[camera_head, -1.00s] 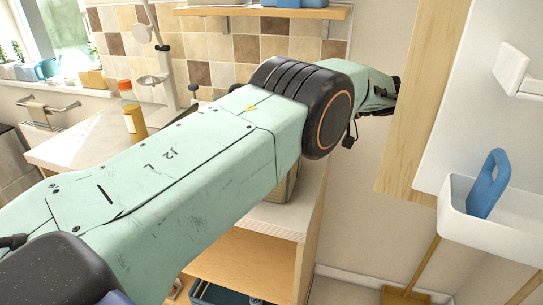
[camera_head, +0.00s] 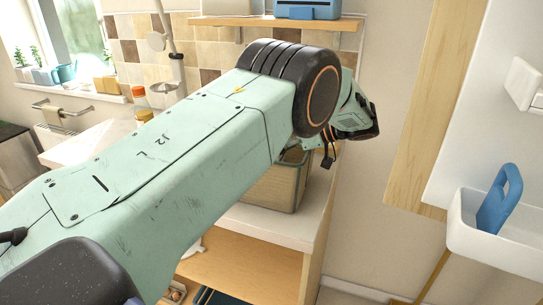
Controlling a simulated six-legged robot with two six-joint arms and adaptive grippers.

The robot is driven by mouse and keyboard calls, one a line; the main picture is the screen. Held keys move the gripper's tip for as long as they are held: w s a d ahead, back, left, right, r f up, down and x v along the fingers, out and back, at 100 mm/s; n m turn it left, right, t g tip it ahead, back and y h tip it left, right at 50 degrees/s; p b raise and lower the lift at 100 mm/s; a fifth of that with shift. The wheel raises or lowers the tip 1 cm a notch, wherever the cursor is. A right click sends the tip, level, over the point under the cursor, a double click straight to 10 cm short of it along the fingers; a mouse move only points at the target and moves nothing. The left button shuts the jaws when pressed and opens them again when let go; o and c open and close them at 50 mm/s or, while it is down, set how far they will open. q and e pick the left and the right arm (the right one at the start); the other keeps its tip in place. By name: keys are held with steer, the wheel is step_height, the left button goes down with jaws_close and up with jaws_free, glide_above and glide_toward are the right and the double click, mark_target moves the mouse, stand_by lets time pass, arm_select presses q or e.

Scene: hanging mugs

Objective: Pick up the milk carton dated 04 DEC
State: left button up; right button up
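No milk carton shows in the head view, and no 04 DEC date can be read anywhere. My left arm crosses the view from the lower left and ends near the upper middle. Its far end is a dark part by the wall, and I cannot make out fingertips or a held object there. My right gripper is not in view. The arm hides much of the counter behind it.
A beige bin (camera_head: 277,187) stands on the white counter (camera_head: 313,205), partly behind my arm. An orange-capped bottle (camera_head: 141,106) stands farther left. A wooden shelf (camera_head: 270,20) is above. A white wall tray (camera_head: 500,232) holds a blue-handled item (camera_head: 499,200) at right.

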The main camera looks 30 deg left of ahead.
arm_select(q)
steer(key=shift+w+a+f, duration=0.2)
steer(key=shift+w+f, duration=0.15)
steer(key=shift+s+d+r, duration=0.1)
steer(key=shift+s+r, duration=0.15)
steer(key=shift+s, duration=0.05)
steer(key=c, duration=0.6)
steer(key=shift+w+f, duration=0.15)
steer(key=c, duration=0.3)
jaws_close()
